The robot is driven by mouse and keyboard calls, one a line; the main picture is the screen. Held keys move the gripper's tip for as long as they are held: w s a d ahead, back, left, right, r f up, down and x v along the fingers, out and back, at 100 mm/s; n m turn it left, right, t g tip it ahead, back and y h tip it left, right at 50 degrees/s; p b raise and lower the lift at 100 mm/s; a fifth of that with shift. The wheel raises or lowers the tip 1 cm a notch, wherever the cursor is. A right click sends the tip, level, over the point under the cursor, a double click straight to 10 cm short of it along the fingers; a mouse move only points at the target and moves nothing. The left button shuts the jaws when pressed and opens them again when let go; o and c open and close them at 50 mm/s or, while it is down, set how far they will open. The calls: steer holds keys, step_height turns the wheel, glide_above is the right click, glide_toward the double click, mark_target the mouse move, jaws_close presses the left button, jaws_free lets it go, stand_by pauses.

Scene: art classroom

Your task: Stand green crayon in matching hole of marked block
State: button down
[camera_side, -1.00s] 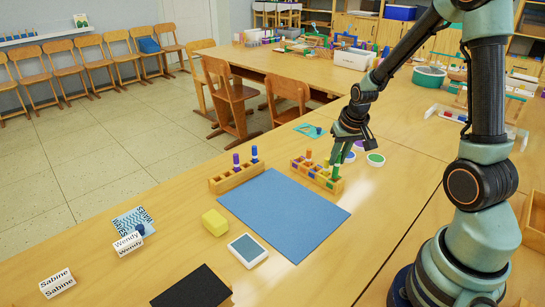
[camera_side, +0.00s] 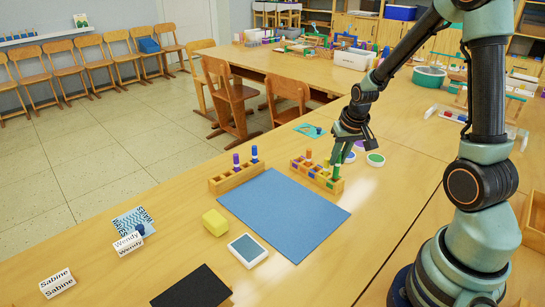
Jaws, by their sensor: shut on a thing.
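A second wooden block (camera_side: 237,179) holds purple and blue crayons. The blue mat (camera_side: 284,212) lies clear in front. Round coloured discs (camera_side: 375,160) lie right of my gripper. A yellow block (camera_side: 215,222) and name cards (camera_side: 128,244) are at left.

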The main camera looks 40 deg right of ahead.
steer(key=shift+f, duration=1.4)
stand_by(1.9)
steer(key=c, duration=0.7)
jaws_free()
steer(key=shift+o, duration=1.1)
steer(key=shift+r, duration=0.1)
steer(key=shift+r, duration=2.95)
